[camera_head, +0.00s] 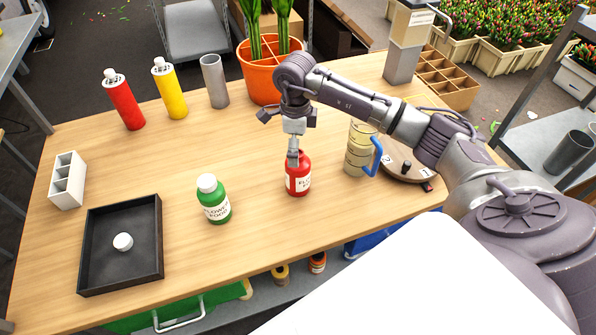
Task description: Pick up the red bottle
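The red bottle (298,182) with a white label stands upright on the wooden table, right of the middle. My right gripper (293,158) points down at the bottle's top and overlaps its neck. Its fingers look close together, but I cannot tell whether they are shut on the neck or only beside it. The gripper partly hides the bottle's top, and no white cap shows there. My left gripper is not in view.
A green bottle (215,203) stands to the left. A black tray (86,249) holds a white cap (123,241). Red (124,103) and yellow (170,92) containers, a grey cylinder (214,82) and an orange pot (259,80) stand behind.

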